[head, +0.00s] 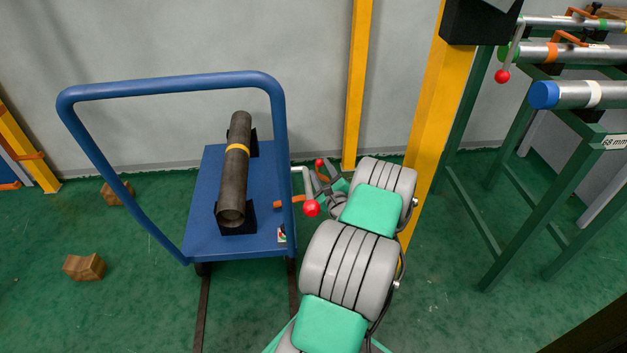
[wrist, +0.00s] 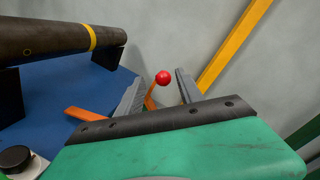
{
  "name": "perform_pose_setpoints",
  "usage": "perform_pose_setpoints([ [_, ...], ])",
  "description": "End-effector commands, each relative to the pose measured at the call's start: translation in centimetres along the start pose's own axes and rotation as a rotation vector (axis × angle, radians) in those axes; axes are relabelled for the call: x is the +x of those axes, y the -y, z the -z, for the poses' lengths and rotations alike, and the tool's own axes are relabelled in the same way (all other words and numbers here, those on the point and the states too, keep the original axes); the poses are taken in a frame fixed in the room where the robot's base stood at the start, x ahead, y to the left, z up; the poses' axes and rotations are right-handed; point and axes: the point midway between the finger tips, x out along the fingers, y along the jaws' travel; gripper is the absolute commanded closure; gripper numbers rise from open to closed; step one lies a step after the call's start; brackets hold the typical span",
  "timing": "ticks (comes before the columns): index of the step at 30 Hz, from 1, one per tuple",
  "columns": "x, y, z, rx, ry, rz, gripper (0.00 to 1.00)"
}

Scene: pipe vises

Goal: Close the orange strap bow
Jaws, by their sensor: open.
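The orange strap bow (wrist: 150,101) is an orange arm with a red ball knob (wrist: 162,77) at its end. In the wrist view it stands up between my fingers. In the head view its red knob (head: 320,162) shows at my gripper (head: 326,181), right of the blue cart. My gripper (wrist: 161,88) is open, with one finger on each side of the bow; I cannot tell whether either touches it. A second orange piece (wrist: 85,114) juts from the cart's side, left of the fingers. The bow's lower end is hidden behind my gripper.
The blue cart (head: 265,190) carries a dark pipe (head: 236,170) with a yellow band on black supports. A grey crank with a red ball (head: 312,208) is close by. Yellow posts (head: 357,85) stand behind. A green rack (head: 475,220) with pipes is at right. Wooden blocks (head: 85,267) lie left.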

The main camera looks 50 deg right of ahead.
Motion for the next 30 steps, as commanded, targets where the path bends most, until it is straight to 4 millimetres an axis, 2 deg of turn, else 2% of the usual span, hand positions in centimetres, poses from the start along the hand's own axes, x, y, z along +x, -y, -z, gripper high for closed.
perform_pose_setpoints([
  [1,-0.3,-0.1,1.2,0.024,-0.004,0.02,0.56],
  [5,0.6,0.3,1.2,0.035,-0.003,0.031,0.56],
  [12,5.2,0.2,1.1,0.031,0.0,0.027,0.56],
  [16,6.9,0.3,1.1,0.032,-0.002,0.026,0.56],
  [25,7.4,0.5,0.9,0.033,-0.004,0.026,0.56],
  [30,7.4,0.5,0.9,0.033,-0.004,0.026,0.7],
])
